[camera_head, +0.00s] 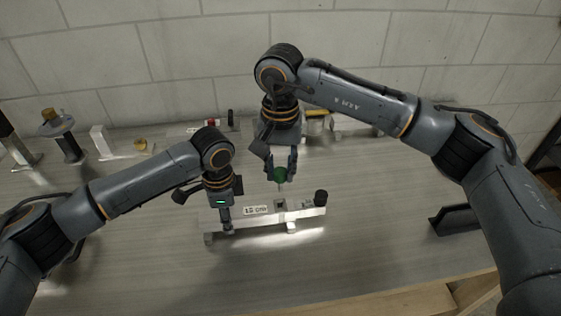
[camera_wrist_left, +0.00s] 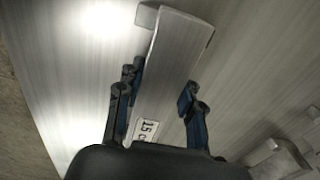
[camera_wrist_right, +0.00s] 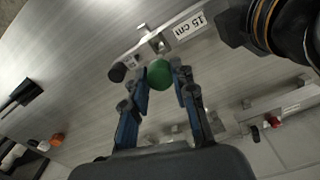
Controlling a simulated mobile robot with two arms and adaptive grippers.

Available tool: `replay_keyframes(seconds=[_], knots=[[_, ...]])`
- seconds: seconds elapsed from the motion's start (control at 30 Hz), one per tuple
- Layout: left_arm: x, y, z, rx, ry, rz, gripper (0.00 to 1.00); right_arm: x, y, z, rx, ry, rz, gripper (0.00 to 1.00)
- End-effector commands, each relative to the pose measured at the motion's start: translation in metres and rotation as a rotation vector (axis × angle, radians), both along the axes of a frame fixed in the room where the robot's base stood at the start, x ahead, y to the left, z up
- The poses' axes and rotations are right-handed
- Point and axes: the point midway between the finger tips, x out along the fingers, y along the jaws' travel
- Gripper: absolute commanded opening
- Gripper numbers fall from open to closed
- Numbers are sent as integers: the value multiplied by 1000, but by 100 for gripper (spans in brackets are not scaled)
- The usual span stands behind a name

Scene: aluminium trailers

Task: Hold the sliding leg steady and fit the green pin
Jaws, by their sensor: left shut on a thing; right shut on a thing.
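The sliding leg is an aluminium bar (camera_head: 238,222) with a "15 cm" label and a black knob (camera_head: 320,198) at its right end. It lies on the bench in the head view. My left gripper (camera_head: 226,222) is shut on the bar near its left end; the bar also shows between its fingers in the left wrist view (camera_wrist_left: 172,60). My right gripper (camera_head: 281,176) is shut on the green pin (camera_head: 280,174), above the bar's square bracket (camera_head: 280,204). In the right wrist view the green pin's round head (camera_wrist_right: 159,74) is between the fingertips, apart from the bracket (camera_wrist_right: 157,42).
A second bar with a red part (camera_head: 211,123) lies behind, near the wall. A dark stand with a grey disc (camera_head: 62,135) and a white block (camera_head: 103,141) stand at the back left. A black angled bracket (camera_head: 452,219) is at the right. The front bench is clear.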

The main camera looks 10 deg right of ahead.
Motion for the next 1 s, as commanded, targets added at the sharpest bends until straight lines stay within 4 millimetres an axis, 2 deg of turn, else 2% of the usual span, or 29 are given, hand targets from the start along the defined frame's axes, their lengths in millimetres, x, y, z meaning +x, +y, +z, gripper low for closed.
replay_keyframes(seconds=[0.2,0.4,1.0], knots=[[0,0,0,1,-1,1,0,0,0,-22,-1,1,0,0],[0,0,0,1,-1,1,0,0,0,-34,-1,0,0,0],[0,0,0,1,-1,1,0,0,0,-39,0,-1,0,0]])
